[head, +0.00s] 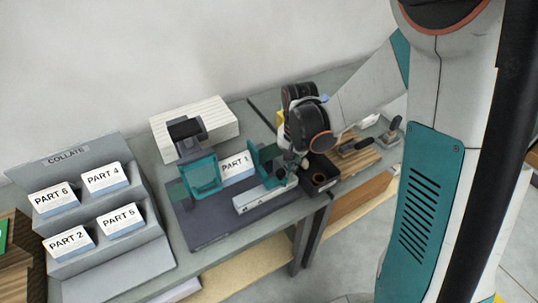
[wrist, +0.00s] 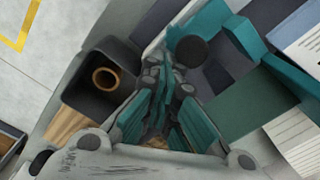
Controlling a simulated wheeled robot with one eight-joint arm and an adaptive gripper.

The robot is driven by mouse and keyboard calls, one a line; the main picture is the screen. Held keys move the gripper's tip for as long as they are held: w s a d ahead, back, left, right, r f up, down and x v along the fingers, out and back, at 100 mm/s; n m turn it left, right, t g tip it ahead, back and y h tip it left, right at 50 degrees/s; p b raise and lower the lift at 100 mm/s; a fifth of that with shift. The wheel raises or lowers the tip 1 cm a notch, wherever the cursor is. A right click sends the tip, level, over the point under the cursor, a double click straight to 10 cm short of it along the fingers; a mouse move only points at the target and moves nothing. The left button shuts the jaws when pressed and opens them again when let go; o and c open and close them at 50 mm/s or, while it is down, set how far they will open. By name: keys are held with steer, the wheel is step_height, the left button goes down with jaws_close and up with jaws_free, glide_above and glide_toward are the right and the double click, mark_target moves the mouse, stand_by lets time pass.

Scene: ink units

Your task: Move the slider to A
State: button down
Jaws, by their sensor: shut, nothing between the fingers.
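A white rail (head: 262,195) with small dark marks on its front lies on a dark mat; the marks are too small to read surely. A teal upright piece (head: 262,158), apparently the slider, stands at the rail's right part. A dark round knob (wrist: 191,51) shows by teal parts in the wrist view. My gripper (head: 291,168) is at the right end of the rail, close beside the teal piece. Its fingers (wrist: 166,78) are shut and empty, just beside the knob. Whether they touch it I cannot tell. My wrist hides part of the rail's right end.
A second teal piece (head: 201,176) stands left, with a PART 1 card stack (head: 237,166) between. A black box (head: 318,175) with a ring (wrist: 105,79) inside is right of my gripper. A COLLATE rack (head: 95,215) with several cards stands left. A white stack (head: 205,125) lies behind.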

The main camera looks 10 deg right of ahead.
mark_target(272, 182)
steer(key=shift+s+a+b, duration=0.15)
steer(key=shift+s+a, duration=0.3)
steer(key=shift+a, duration=0.85)
steer(key=shift+s+a+b, duration=0.1)
steer(key=shift+s+a, duration=0.3)
steer(key=shift+a, duration=0.9)
steer(key=shift+s+a+b, duration=0.15)
steer(key=shift+s+a, duration=0.3)
steer(key=shift+a, duration=0.85)
steer(key=shift+d, duration=0.1)
steer(key=shift+w+d, duration=0.2)
steer(key=shift+d, duration=0.3)
step_height(272, 182, up, 7)
steer(key=p, duration=0.4)
steer(key=shift+p, duration=0.3)
